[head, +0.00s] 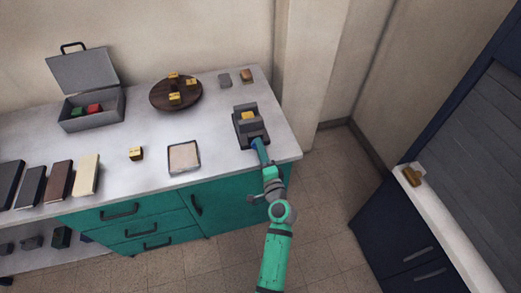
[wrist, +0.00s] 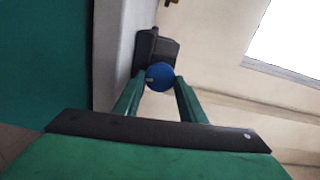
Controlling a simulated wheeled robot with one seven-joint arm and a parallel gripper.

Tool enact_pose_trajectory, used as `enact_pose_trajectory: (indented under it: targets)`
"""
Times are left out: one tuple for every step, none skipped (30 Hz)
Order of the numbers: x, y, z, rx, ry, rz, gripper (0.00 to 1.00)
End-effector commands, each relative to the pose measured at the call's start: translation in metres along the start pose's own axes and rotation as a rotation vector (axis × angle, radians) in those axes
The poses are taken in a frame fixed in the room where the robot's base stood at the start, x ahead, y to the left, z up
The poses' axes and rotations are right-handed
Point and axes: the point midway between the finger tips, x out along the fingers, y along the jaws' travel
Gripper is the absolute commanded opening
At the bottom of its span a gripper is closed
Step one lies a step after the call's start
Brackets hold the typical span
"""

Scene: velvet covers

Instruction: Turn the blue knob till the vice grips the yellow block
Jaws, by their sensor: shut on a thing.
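The dark grey vice (head: 249,133) stands near the right end of the white counter. The yellow block (head: 248,116) sits between its jaws; whether the jaws touch it on both sides is too small to tell. The blue knob (head: 254,143) is on the vice's front end, mostly covered by my gripper (head: 259,149) in the head view. In the wrist view the round blue knob (wrist: 160,76) lies between the two fingertips of my gripper (wrist: 160,82), which is shut on it. The vice's dark body (wrist: 152,48) shows behind the knob.
A round wooden board (head: 160,101) with several yellow blocks, an open grey box (head: 70,115), a shallow tray (head: 184,168) and a lone yellow block (head: 136,153) stand left of the vice. The counter (head: 215,140) is clear just left of the vice.

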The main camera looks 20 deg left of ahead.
Motion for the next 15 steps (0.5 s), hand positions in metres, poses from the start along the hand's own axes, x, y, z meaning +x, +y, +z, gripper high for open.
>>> enact_pose_trajectory:
  targets:
    - [-0.0009, 0.0019, 0.0003, 0.008, -0.001, 0.003, 0.15]
    - [-0.0009, 0.0019, 0.0003, 0.011, -0.001, 0.003, 0.15]
    - [-0.0009, 0.0019, 0.0003, 0.013, -0.001, 0.003, 0.15]
    - [-0.0009, 0.0019, 0.0003, 0.015, -0.001, 0.003, 0.15]
    - [-0.0009, 0.0019, 0.0003, 0.016, -0.001, 0.003, 0.15]
    - [-0.0009, 0.002, 0.0004, 0.017, -0.001, 0.003, 0.15]
    - [-0.0009, 0.002, 0.0004, 0.017, -0.001, 0.003, 0.15]
    - [-0.0009, 0.002, 0.0004, 0.017, -0.001, 0.003, 0.15]
    - [-0.0009, 0.002, 0.0004, 0.017, -0.001, 0.003, 0.15]
    - [-0.0009, 0.002, 0.0004, 0.017, -0.001, 0.003, 0.15]
    - [-0.0009, 0.0021, 0.0004, 0.017, -0.001, 0.003, 0.15]
    - [-0.0009, 0.0021, 0.0004, 0.016, -0.001, 0.003, 0.15]
    - [-0.0009, 0.0021, 0.0004, 0.016, -0.001, 0.003, 0.15]
    - [-0.0009, 0.0021, 0.0004, 0.016, -0.001, 0.003, 0.15]
    - [-0.0009, 0.0021, 0.0004, 0.016, -0.001, 0.003, 0.39]
